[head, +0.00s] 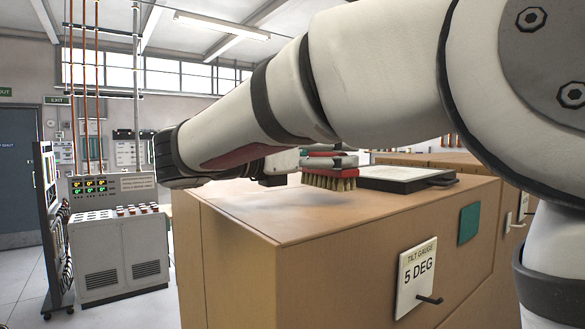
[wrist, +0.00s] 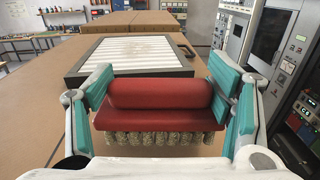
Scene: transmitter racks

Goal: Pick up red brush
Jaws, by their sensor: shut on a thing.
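The red brush (wrist: 160,100) has a red handle and body with pale tan bristles pointing down. In the wrist view it sits between the two teal-padded fingers of my gripper (wrist: 162,98), which is shut on it at both ends. In the head view the brush (head: 331,178) shows beyond my forearm, just above the top of the brown cabinet. I cannot tell whether the bristles touch the surface. My gripper (head: 318,161) is partly hidden behind my arm in the head view.
A framed white panel (head: 408,178) lies on the cabinet top (head: 240,222) just past the brush; it also shows in the wrist view (wrist: 131,56). A sign and a hook are on the cabinet's front. A grey control console (head: 118,248) stands at left.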

